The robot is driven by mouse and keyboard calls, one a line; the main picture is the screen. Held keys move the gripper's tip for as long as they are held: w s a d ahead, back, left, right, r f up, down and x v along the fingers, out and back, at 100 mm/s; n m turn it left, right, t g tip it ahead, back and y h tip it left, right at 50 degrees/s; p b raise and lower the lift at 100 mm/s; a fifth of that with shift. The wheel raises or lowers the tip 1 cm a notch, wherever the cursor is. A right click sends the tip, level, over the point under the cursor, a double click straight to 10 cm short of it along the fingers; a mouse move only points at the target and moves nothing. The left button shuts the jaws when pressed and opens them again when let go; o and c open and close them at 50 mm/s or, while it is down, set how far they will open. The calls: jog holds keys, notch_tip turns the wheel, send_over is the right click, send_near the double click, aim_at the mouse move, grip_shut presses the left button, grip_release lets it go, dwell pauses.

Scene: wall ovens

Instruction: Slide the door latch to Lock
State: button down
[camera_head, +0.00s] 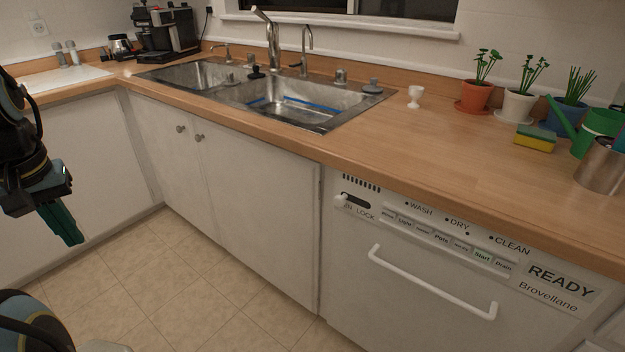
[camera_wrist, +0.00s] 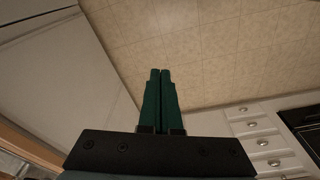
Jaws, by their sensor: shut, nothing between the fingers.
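The door latch (camera_head: 341,200) is a white knob in a dark slot at the top left of the white dishwasher front (camera_head: 440,265). The knob sits at the left end of the slot, with the word LOCK printed below and to its right. My gripper (camera_head: 76,240) is at the left of the head view, over the floor and far from the latch. Its green fingers are shut and empty. In the wrist view the fingertips (camera_wrist: 160,72) lie together and point at floor tiles. The latch is not in the wrist view.
A white bar handle (camera_head: 432,285) juts from the dishwasher door. The wooden counter (camera_head: 400,135) overhangs the dishwasher and white cabinets (camera_head: 255,210). Potted plants and a sponge (camera_head: 535,138) stand on the counter. The tiled floor (camera_head: 200,285) before the cabinets is clear.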

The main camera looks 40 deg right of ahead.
jog(key=w+d+f+m+g+h, duration=0.1)
jog(key=w+d+m, duration=0.2)
jog(key=d, duration=0.6)
jog(key=w+d+f+m+h, duration=0.1)
jog(key=w+d+m, duration=0.25)
jog(key=d, duration=0.65)
jog(key=s+d+m+g+h, duration=0.1)
jog(key=s+d+m, duration=0.1)
jog(key=d, duration=1)
jog(key=s+d+r+m+g+h, duration=0.1)
jog(key=s+d+m+g+h, duration=0.1)
jog(key=d, duration=1.1)
jog(key=shift+s+r+m+p, duration=0.15)
jog(key=shift+s+m+p, duration=0.4)
jog(key=shift+m, duration=0.7)
jog(key=shift+d, duration=0.1)
jog(key=p, duration=0.2)
send_near(342, 199)
jog(key=w+f, duration=0.4)
jog(key=w, duration=0.1)
jog(key=shift+s+d+f+p, duration=0.3)
jog(key=shift+s+d+f, duration=0.1)
jog(key=shift+s, duration=0.15)
jog(key=shift+s+d+f+p, duration=0.25)
jog(key=shift+s+d+f, duration=0.1)
jog(key=shift+s, duration=0.25)
jog(key=shift+s+d+f+p, duration=0.3)
jog(key=shift+s+d+f, duration=0.1)
jog(key=shift+s, duration=0.15)
